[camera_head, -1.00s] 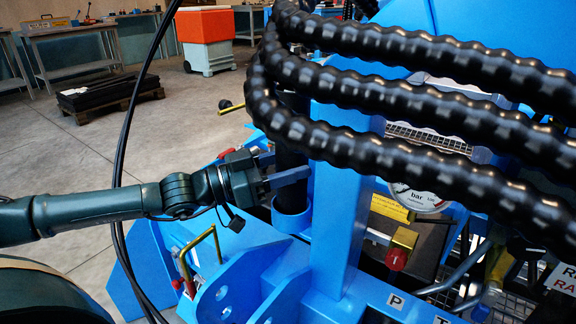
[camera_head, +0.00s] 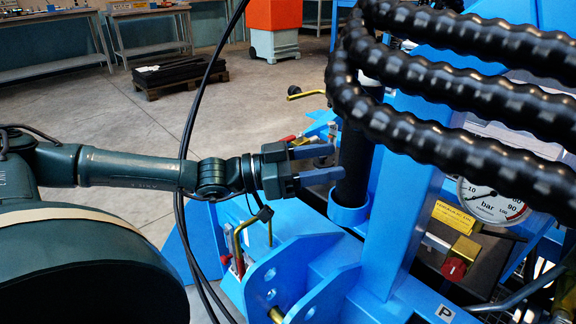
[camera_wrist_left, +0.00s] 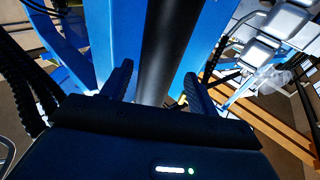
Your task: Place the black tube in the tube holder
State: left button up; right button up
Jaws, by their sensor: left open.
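The black tube (camera_head: 354,165) stands upright in the head view, its lower end inside the round blue tube holder (camera_head: 349,214). Its upper part is hidden behind black ribbed hoses. My left gripper (camera_head: 338,162) is open, to the left of the tube at mid-height, with its fingertips near the tube's left side. In the left wrist view the tube (camera_wrist_left: 167,45) runs up the middle, beyond and between the two open fingers (camera_wrist_left: 158,73). I cannot tell whether a fingertip touches it. My right gripper is not in view.
Thick black ribbed hoses (camera_head: 460,85) hang over the tube and to its right. A blue frame post (camera_head: 402,200) stands just right of the holder. A pressure gauge (camera_head: 492,203) and a red knob (camera_head: 453,268) lie farther right. Open floor lies at the left.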

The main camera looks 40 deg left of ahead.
pick_arm(q)
jog(key=r+v, duration=0.1)
jog(key=v, duration=0.5)
jog(key=shift+s+a+f+p, duration=0.25)
jog(key=shift+a+f+p, duration=0.1)
jog(key=shift+f+p, duration=0.15)
